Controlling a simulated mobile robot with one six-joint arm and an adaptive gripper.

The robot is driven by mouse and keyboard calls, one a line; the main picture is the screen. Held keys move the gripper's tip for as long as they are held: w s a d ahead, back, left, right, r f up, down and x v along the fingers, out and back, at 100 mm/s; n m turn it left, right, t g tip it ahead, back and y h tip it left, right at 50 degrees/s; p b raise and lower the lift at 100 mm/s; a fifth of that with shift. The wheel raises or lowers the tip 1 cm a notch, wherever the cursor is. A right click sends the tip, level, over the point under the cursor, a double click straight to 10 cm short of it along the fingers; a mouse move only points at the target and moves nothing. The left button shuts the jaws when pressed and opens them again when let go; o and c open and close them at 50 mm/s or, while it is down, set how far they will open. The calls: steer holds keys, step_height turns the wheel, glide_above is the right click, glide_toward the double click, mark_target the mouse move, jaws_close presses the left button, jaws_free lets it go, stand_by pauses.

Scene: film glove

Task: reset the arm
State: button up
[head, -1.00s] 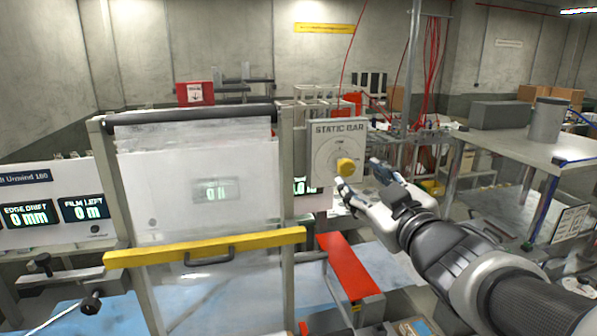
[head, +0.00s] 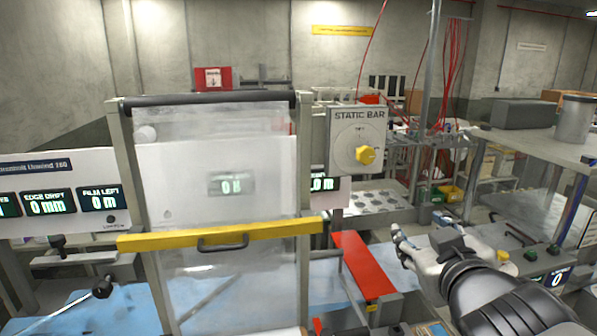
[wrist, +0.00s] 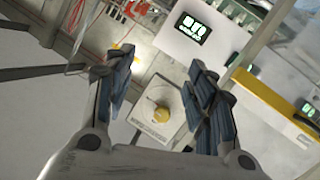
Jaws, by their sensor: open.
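My gripper (head: 420,228) is open and empty at the right of the head view, below and to the right of the static bar panel (head: 343,120). Nothing sits between its fingers there. The panel's yellow knob (head: 366,155) is clear of the gripper. In the wrist view, both blue-padded fingers of my gripper (wrist: 162,82) are spread apart. The yellow knob (wrist: 159,116) and its panel (wrist: 160,132) appear beyond the gap between them.
A film frame with a yellow bar (head: 220,236) stands at the left of the panel. A red plate (head: 362,265) lies below the panel. A grey bench (head: 540,147) with a metal canister (head: 575,120) stands at the right. Red cables (head: 455,60) hang behind.

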steer(key=s+a+f+m+g+b, duration=0.1)
steer(key=s+a+f+g+b, duration=0.2)
steer(key=s+f, duration=0.7)
steer(key=s+a+f+m+g+y+b, duration=0.1)
steer(key=s+a+f+g+b, duration=0.2)
steer(key=s+f, duration=0.7)
step_height(320, 180, down, 5)
steer(key=g+b, duration=0.2)
steer(key=g, duration=0.2)
steer(key=shift+s+a+m, duration=0.2)
steer(key=shift+s+m, duration=0.2)
steer(key=shift+s+a+g+y, duration=0.2)
steer(key=shift+s+g+y, duration=0.05)
steer(key=shift+g+y, duration=0.05)
steer(key=shift+c, duration=0.2)
